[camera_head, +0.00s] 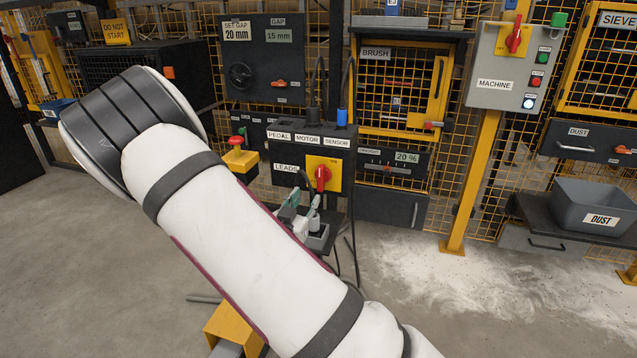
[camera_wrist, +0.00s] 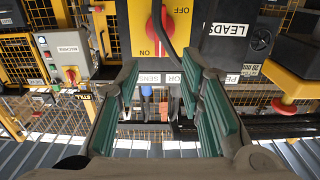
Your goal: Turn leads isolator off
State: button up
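The leads isolator (camera_head: 323,178) is a red rotary handle on a yellow plate, right of the LEADS label (camera_head: 286,168) on a dark box. The handle looks upright in the head view. In the upside-down wrist view the red handle (camera_wrist: 154,30) shows at the top, between printed ON and OFF, with a dark cable crossing it. My gripper (camera_head: 303,208) is just below and left of the isolator in the head view. In the wrist view my gripper (camera_wrist: 162,108) has its green-padded fingers wide apart, with nothing between the pads. No contact with the handle shows.
A red emergency button on a yellow box (camera_head: 240,158) is to the left. A machine switch box (camera_head: 508,67) and a DUST bin (camera_head: 594,208) are to the right. Dark cables hang near my gripper.

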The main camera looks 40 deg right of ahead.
aim_at(319, 177)
jog(key=b+x, duration=0.2)
jog(key=x, duration=1)
jog(key=shift+w+d, duration=0.25)
grip_shut()
